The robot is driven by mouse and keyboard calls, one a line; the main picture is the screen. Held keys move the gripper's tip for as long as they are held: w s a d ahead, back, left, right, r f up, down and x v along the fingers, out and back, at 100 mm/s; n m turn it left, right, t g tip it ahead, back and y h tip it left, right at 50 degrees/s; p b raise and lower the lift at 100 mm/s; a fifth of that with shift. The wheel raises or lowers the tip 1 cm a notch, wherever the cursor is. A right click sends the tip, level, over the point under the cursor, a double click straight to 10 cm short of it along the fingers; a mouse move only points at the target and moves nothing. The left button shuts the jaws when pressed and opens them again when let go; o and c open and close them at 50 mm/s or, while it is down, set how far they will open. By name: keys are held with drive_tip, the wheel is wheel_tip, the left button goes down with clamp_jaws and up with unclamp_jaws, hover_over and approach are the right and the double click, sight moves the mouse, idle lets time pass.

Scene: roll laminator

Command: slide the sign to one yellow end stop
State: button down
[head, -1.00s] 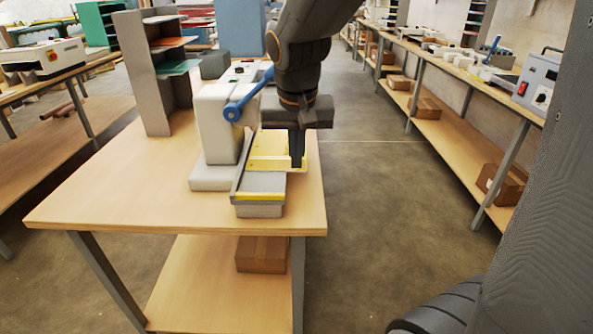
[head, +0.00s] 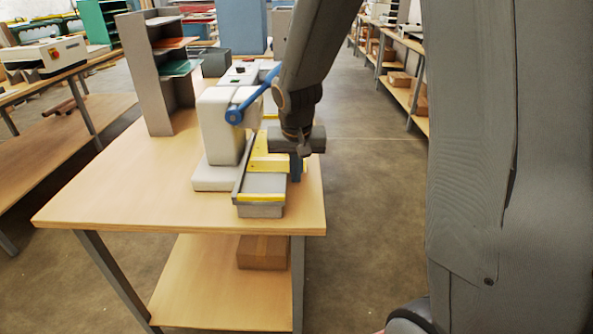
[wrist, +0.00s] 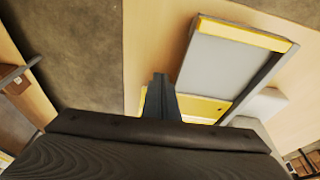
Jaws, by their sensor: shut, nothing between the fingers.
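The yellow sign (head: 268,163) lies on the grey tray (head: 265,184) beside the white laminator (head: 222,125). A yellow end stop (head: 260,198) crosses the tray's near end, with bare grey tray between it and the sign. My gripper (head: 296,176) is shut and empty, pointing down at the sign's right edge. In the wrist view my fingertips (wrist: 160,80) are just left of the sign (wrist: 203,106); I cannot tell whether they touch it. The end stop (wrist: 240,33) shows at the top there. My gripper hides part of the sign.
A blue-handled lever (head: 236,115) sticks out from the laminator above the tray. A grey shelf unit (head: 150,75) stands on the table (head: 120,195) behind left. The front left of the table is bare, and open floor lies to the right.

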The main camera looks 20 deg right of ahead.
drive_tip(key=shift+w, duration=0.15)
drive_tip(key=w, duration=0.2)
drive_tip(key=w+d, duration=0.1)
drive_tip(key=w, duration=0.1)
drive_tip(key=w+d, duration=0.1)
drive_tip(key=w, duration=0.1)
drive_tip(key=shift+w, duration=0.25)
drive_tip(key=shift+s, duration=0.1)
